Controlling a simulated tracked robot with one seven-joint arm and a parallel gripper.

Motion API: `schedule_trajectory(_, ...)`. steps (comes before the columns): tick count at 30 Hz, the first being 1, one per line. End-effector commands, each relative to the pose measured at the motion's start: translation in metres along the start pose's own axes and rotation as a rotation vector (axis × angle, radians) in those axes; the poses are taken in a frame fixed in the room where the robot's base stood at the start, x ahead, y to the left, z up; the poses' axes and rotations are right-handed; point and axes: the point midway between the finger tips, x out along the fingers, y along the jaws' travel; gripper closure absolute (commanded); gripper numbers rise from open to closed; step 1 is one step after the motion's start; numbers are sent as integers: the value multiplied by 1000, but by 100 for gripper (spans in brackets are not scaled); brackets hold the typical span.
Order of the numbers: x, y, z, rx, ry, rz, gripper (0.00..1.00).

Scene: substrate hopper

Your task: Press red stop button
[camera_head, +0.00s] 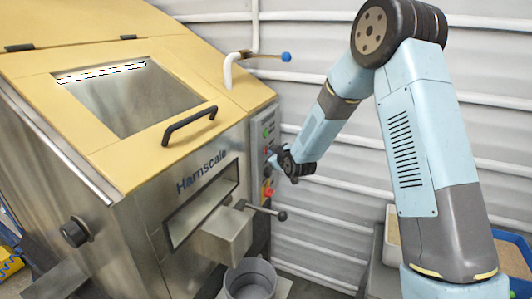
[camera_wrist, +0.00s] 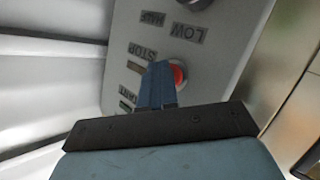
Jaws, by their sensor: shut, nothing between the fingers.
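The red stop button (camera_wrist: 179,75) sits on the grey control panel (camera_wrist: 222,48), beside an upside-down STOP label (camera_wrist: 143,52) in the wrist view. My gripper (camera_wrist: 160,68) is shut and empty. Its fingers overlap the left part of the button in that view; I cannot tell whether they touch it. In the head view my gripper (camera_head: 275,160) is at the panel (camera_head: 257,134) on the right side of the hopper (camera_head: 140,110). There it hides part of the panel, and I cannot make out the stop button for certain.
A dark knob (camera_wrist: 196,3) is at the top of the wrist view. In the head view, a black-ended lever (camera_head: 265,211) sticks out below the panel, above a grey bucket (camera_head: 250,281). A ribbed wall (camera_head: 320,225) stands behind. A blue-tipped pipe valve (camera_head: 285,57) is above.

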Motion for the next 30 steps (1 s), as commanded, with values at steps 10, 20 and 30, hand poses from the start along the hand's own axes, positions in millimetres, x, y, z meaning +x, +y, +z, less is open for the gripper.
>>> schedule_trajectory(10,1,-1,-1,0,1,0,100)
schedule_trajectory(20,-4,2,2,-1,1,0,100)
schedule_trajectory(30,-11,8,7,-1,1,0,100)
